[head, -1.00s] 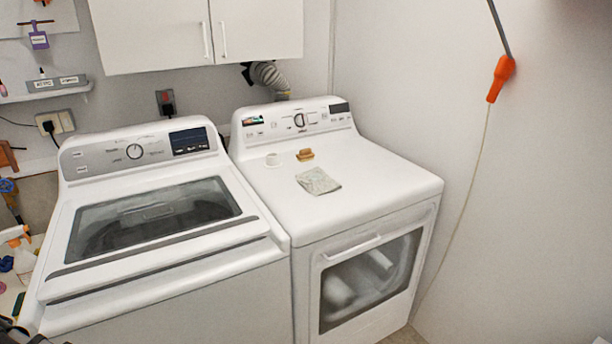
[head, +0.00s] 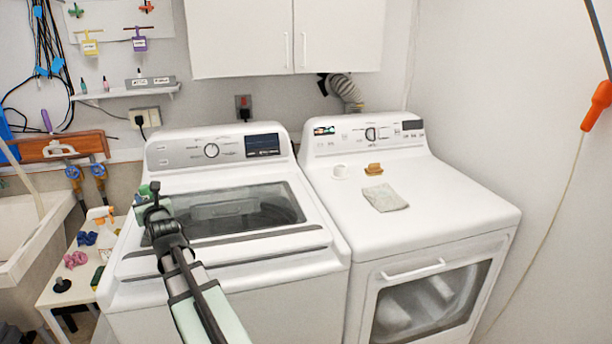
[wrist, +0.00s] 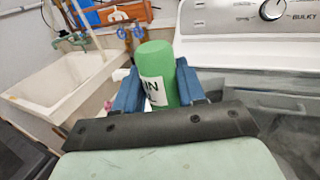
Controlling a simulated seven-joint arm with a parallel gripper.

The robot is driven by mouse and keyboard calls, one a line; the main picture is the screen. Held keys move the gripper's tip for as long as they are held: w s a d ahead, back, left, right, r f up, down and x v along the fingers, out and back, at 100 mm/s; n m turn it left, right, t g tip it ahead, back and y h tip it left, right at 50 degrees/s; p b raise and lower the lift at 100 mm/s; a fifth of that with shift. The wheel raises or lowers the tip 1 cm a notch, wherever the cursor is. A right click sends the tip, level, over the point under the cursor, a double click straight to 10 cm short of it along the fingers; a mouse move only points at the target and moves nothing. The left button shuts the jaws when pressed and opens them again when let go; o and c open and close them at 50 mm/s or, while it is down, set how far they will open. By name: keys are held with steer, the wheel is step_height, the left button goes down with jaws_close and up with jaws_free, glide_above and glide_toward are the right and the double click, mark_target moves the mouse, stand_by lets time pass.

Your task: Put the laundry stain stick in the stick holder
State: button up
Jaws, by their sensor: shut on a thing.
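My gripper (wrist: 157,92) is shut on the laundry stain stick (wrist: 156,70), a green cylinder with a white label reading "IN", held between blue fingers in the wrist view. In the head view my gripper (head: 152,200) is above the left part of the washer, and some green shows at its end. A small white cup-like piece (head: 340,172) stands on the dryer top at the back left; it may be the stick holder, but I cannot tell for sure. It is well to the right of my gripper.
The dryer top (head: 440,205) also bears a brown soap dish (head: 373,169) and a grey cloth (head: 385,198); its right part is bare. The washer (head: 300,240) stands left of it. A cluttered side table (head: 60,295) and sink (head: 35,235) are further left.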

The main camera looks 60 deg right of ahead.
steer(key=s+d+m+g+h, duration=0.15)
steer(key=s+d, duration=0.25)
steer(key=d, duration=0.5)
steer(key=s+d+r+m+g+h, duration=0.15)
steer(key=s+d, duration=0.25)
steer(key=d, duration=0.6)
steer(key=s+d+m+g+h, duration=0.15)
steer(key=s+d, duration=0.25)
steer(key=d, duration=0.5)
step_height(320, 180, up, 4)
steer(key=m+g+h, duration=0.5)
glide_above(340, 171)
steer(key=d, duration=0.3)
steer(key=shift+n, duration=0.35)
steer(key=shift+w+a+f, duration=0.1)
steer(key=shift+w+f, duration=0.05)
steer(key=shift+f, duration=1.6)
steer(key=shift+w+a+f, duration=0.1)
steer(key=shift+w+f, duration=0.05)
steer(key=shift+f, duration=1.55)
steer(key=shift+w+a+f, duration=0.1)
steer(key=shift+w+f, duration=0.05)
steer(key=shift+f, duration=1.6)
steer(key=shift+f, duration=0.15)
steer(key=o, duration=1.1)
steer(key=shift+c, duration=0.2)
